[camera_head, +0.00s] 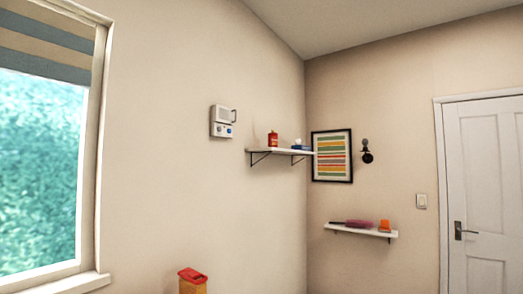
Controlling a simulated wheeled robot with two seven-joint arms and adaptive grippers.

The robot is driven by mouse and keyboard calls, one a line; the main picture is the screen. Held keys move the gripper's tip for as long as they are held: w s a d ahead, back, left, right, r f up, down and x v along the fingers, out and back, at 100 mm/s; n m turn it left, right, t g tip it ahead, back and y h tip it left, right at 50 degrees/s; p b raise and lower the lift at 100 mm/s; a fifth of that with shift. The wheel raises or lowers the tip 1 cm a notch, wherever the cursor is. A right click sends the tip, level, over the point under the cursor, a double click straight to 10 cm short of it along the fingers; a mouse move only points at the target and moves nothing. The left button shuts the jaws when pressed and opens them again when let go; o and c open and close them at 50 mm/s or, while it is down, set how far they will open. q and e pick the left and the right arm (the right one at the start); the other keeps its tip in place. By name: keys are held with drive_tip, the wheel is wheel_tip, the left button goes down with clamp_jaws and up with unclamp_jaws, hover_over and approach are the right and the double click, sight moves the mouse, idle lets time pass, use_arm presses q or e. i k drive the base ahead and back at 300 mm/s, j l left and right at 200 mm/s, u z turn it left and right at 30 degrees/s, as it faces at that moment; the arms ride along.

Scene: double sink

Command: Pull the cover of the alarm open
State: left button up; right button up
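The alarm (221,129) is a small white box on the left wall, right of the window. Its upper part is a pale cover (222,114) with a dark handle (233,116) on its right side. The cover looks closed against the box. Below it are small dark and blue controls. Neither of my grippers shows in the head view, so their place and state are hidden.
A white shelf (280,151) with small items juts from the wall right of the alarm. A lower shelf (361,231), a framed striped picture (332,156) and a white door (488,190) are farther right. A red-lidded container (193,282) stands below the alarm.

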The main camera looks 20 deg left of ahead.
sight(223, 114)
drive_tip(key=i, duration=0.8)
drive_tip(key=i+l+u, duration=0.15)
drive_tip(key=i+u, duration=0.15)
drive_tip(key=i, duration=0.5)
drive_tip(key=i+l+u, duration=0.2)
drive_tip(key=i+u, duration=0.15)
drive_tip(key=i, duration=0.15)
drive_tip(key=i+l+u, duration=0.35)
drive_tip(key=i, duration=0.1)
